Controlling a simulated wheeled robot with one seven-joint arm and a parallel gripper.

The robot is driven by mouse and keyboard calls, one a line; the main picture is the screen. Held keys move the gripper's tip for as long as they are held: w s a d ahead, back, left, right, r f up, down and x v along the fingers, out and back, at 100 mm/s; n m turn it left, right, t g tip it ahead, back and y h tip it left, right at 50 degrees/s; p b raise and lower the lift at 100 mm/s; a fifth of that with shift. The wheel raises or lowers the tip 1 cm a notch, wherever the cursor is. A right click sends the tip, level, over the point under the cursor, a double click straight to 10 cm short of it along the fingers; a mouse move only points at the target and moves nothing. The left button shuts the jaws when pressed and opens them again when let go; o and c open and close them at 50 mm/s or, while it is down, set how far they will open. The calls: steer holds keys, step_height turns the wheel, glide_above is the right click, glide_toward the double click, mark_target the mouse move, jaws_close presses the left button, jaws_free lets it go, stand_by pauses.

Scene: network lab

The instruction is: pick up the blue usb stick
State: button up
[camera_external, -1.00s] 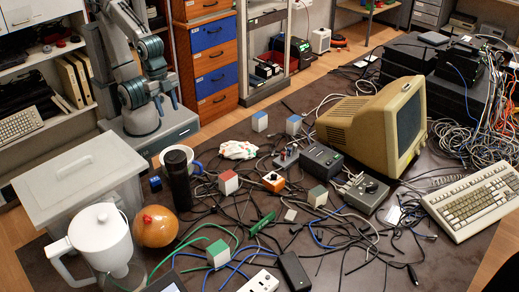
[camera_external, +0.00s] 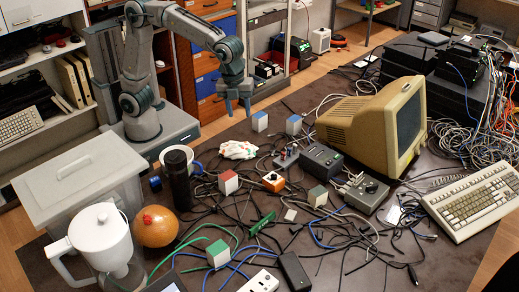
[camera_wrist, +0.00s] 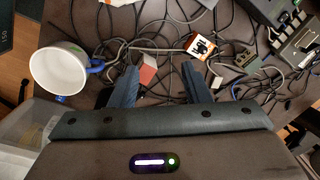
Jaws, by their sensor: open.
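I cannot pick out a blue usb stick with certainty. A small dark blue object (camera_external: 155,184) lies left of the black cylinder (camera_external: 179,180) on the table; its shape is too small to tell. My gripper (camera_external: 238,108) hangs over the far left part of the table, fingers pointing down, open and empty. In the wrist view my gripper (camera_wrist: 160,72) shows its two fingers apart. Between and beyond them, a red and white cube (camera_wrist: 148,72) shows on the table below.
A white mug (camera_wrist: 58,70) with a blue handle stands left of the fingers in the wrist view. An orange box (camera_external: 273,181), a beige monitor (camera_external: 375,125), a white jug (camera_external: 100,238) and an orange ball (camera_external: 156,227) stand on the table. Cables cover its middle.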

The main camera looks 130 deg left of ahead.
steer(key=w+a+f+m+b, duration=0.1)
steer(key=w+a+f+m, duration=0.4)
steer(key=a, duration=0.5)
steer(key=m, duration=0.2)
glide_above(290, 149)
steer(key=a, duration=0.1)
step_height(290, 149, down, 4)
steer(key=shift+g+h, duration=0.4)
steer(key=f, duration=0.2)
steer(key=f+b, duration=0.1)
steer(key=f, duration=0.2)
steer(key=s+f, duration=0.1)
steer(key=f, duration=0.1)
steer(key=shift+d+f, duration=0.1)
steer(key=shift+f, duration=0.15)
steer(key=f, duration=0.5)
steer(key=shift+w+d+f+b, duration=0.1)
steer(key=shift+w+f+b, duration=0.15)
steer(key=shift+f+b, duration=0.1)
steer(key=shift+r, duration=0.1)
jaws_close()
